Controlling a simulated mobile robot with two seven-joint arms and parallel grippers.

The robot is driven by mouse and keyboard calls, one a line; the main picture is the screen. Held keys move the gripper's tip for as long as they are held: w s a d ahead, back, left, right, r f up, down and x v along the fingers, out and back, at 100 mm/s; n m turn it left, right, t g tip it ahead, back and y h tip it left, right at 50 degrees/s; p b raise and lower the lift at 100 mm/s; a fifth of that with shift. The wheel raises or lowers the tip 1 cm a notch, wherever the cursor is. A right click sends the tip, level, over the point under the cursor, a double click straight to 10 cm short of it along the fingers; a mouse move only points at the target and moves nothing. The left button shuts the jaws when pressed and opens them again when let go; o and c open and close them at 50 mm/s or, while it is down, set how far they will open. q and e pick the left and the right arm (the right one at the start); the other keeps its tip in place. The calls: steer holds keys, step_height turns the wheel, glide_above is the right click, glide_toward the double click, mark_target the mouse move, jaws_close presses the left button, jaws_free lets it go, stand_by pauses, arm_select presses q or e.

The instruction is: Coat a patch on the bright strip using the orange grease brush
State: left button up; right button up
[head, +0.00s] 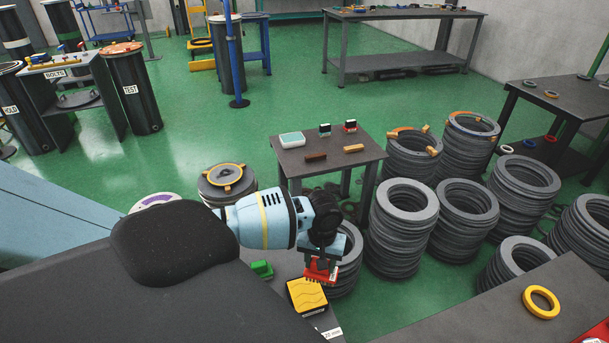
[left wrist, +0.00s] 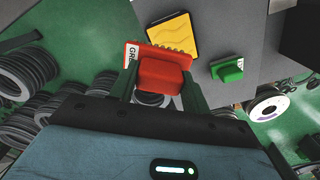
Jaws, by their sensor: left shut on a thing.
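My left gripper (head: 321,262) is shut on an orange-red brush block (head: 319,271), with a finger on each side. In the left wrist view the gripper (left wrist: 160,88) holds the same block (left wrist: 163,74), whose white label starts with "GRE". The brush is beside a yellow pad with wavy dark lines (head: 308,297), which also shows in the left wrist view (left wrist: 172,33). I cannot tell whether brush and pad touch. A green block (head: 262,269) lies to the left of the pad on the grey surface (head: 283,262). I cannot clearly pick out the bright strip. My right gripper is not in view.
Stacks of grey rings (head: 403,215) stand to the right of my left gripper. A small table (head: 325,167) with small blocks stands behind. A dark tabletop (head: 480,310) with a yellow ring (head: 541,302) is at lower right. Green floor is open farther back.

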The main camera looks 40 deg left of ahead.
arm_select(q)
steer(key=s+a+f+n, duration=0.1)
steer(key=a+f, duration=0.3)
steer(key=shift+s+f, duration=0.15)
steer(key=shift+f, duration=0.05)
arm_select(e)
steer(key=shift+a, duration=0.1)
arm_select(q)
steer(key=shift+s+f+b, duration=0.1)
steer(key=shift+f+b, duration=1.45)
steer(key=shift+f, duration=0.85)
steer(key=shift+f+b, duration=0.4)
steer(key=shift+f, duration=0.1)
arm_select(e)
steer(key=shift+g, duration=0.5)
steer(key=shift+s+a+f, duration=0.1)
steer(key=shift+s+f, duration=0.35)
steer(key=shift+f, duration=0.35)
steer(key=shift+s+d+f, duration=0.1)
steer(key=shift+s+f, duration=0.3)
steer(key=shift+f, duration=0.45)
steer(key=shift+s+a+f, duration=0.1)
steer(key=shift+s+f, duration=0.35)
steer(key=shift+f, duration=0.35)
arm_select(q)
steer(key=shift+f, duration=0.1)
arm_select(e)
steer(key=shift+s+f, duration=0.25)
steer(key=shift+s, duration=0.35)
